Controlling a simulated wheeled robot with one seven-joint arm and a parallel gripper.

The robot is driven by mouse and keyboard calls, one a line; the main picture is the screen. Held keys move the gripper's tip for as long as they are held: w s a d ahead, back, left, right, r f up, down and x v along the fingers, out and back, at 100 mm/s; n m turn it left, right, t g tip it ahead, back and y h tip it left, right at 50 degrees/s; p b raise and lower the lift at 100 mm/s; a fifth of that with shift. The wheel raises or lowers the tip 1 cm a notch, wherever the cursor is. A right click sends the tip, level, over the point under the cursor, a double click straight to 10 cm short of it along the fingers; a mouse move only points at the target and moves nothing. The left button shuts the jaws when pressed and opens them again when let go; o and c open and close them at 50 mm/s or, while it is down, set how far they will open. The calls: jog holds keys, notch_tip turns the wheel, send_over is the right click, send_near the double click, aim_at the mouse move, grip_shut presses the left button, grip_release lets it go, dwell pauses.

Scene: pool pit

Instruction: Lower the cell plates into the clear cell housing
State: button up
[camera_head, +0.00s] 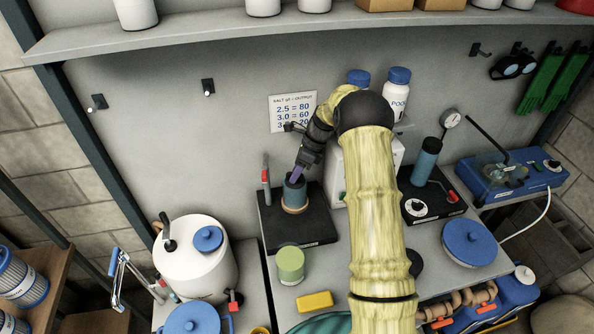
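My gripper (305,160) is at the back left of the bench, pointing down. It appears shut on a small purple piece, which I take for the cell plates (297,173). The lower end of the plates meets the mouth of a blue-grey cylinder with a tan lower part, which I take for the cell housing (294,194). The housing stands upright on a black base (313,232). How deep the plates sit inside it cannot be told, as the view is small and from above.
A red-handled post (266,178) stands left of the housing. A green jar (290,264) and yellow block (315,301) are in front. A white box (386,158) is behind my arm. A second black stand with a blue cylinder (424,163) is right. A shelf (330,27) crosses above.

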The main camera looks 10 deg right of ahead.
notch_tip(320, 180, up, 10)
jog(key=b, duration=0.3)
dwell(0.4)
jog(key=shift+s, duration=0.1)
dwell(0.8)
jog(key=s+f+n+t+h, duration=0.1)
jog(key=s+n+h, duration=0.4)
jog(key=s+n, duration=1.7)
jog(key=s+t, duration=0.1)
jog(key=s, duration=0.7)
jog(key=shift+a+n+t, duration=0.35)
jog(key=shift+n+t, duration=0.05)
jog(key=shift+f, duration=0.15)
